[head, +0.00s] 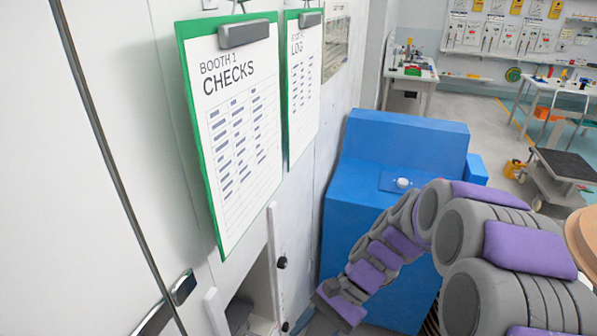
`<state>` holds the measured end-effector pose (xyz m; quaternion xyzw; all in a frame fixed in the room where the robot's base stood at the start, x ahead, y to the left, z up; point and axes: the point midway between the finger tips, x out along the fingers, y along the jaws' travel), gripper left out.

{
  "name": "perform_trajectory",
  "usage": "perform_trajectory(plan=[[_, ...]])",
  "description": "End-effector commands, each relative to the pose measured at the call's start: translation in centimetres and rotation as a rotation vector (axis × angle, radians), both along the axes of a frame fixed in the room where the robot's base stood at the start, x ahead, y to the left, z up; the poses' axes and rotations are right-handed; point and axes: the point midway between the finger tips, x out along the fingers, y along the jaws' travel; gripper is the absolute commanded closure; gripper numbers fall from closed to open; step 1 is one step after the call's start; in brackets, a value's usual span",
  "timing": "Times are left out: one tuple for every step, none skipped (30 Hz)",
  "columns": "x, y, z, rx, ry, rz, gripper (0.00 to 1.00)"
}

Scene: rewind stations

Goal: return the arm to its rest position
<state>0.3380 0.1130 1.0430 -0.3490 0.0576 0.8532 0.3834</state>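My arm (505,245), grey with purple pads, enters from the lower right. It curves up and over, then slopes down to the left, in front of a blue station (405,140). My arm's far end (340,300) is low in the view, near the station's lower left side. No gripper fingers can be made out there, so whether my gripper is open or shut does not show. The station has a round white knob or button (403,182) on a blue plate, just above the arm.
Two green clipboards, "BOOTH 1 CHECKS" (235,130) and "LOG" (303,80), hang on the white wall at left. Below them is a wall opening (255,295). A cart (562,170) and workbenches (408,75) stand behind. Grey floor (460,125) is open beyond the station.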

Motion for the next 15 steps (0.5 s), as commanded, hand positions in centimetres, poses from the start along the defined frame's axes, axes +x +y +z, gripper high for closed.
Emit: perform_trajectory(plan=[[-1.2,-0.3,0.7,-0.022,-0.041,0.039,0.41],[-1.7,-0.5,1.0,-0.033,-0.064,0.062,0.41],[-2.5,-0.8,1.3,-0.051,-0.092,0.093,0.41],[-3.1,-1.1,1.6,-0.062,-0.116,0.116,0.41],[-3.8,-1.3,1.9,-0.075,-0.136,0.139,0.41],[-4.6,-1.7,2.1,-0.091,-0.163,0.169,0.41],[-5.2,-2.0,2.3,-0.105,-0.185,0.192,0.41],[-5.7,-2.3,2.5,-0.118,-0.208,0.214,0.41],[-6.4,-2.8,2.8,-0.137,-0.236,0.243,0.41],[-7.0,-3.1,3.0,-0.151,-0.258,0.266,0.41],[-7.5,-3.5,3.1,-0.165,-0.279,0.289,0.41],[-8.3,-3.9,3.3,-0.183,-0.303,0.319,0.41],[-8.9,-4.3,3.4,-0.196,-0.323,0.342,0.41],[-9.5,-4.7,3.6,-0.210,-0.343,0.364,0.41],[-10.1,-5.2,3.8,-0.228,-0.368,0.393,0.41]])
